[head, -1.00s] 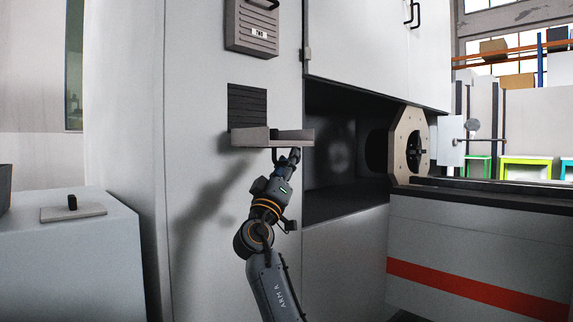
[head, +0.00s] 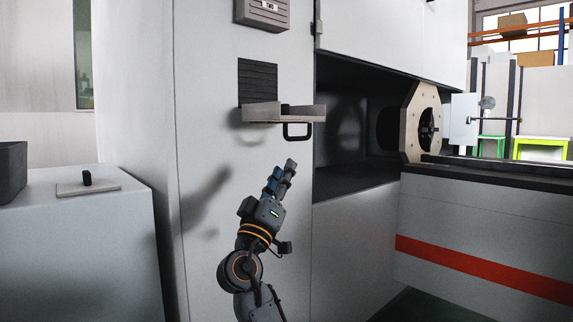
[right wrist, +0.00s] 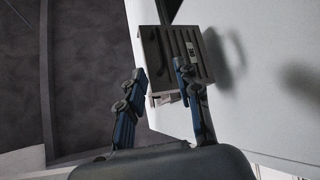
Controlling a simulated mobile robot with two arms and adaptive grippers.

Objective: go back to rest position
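My right gripper (head: 284,172) is below the shelf-like tray (head: 262,112) on the grey cabinet front. It is apart from the tray's black handle (head: 298,131) and holds nothing. In the right wrist view my right gripper (right wrist: 160,68) has its two fingers apart with a gap between them. A grey ribbed box (right wrist: 172,52) shows behind the fingers in that view. My left gripper is in neither view.
A grey counter (head: 90,240) stands at left with a black knob on a plate (head: 87,182). An open bay (head: 350,140) with an octagonal ring (head: 411,125) lies right of the gripper. A red-striped bench (head: 480,270) fills the lower right.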

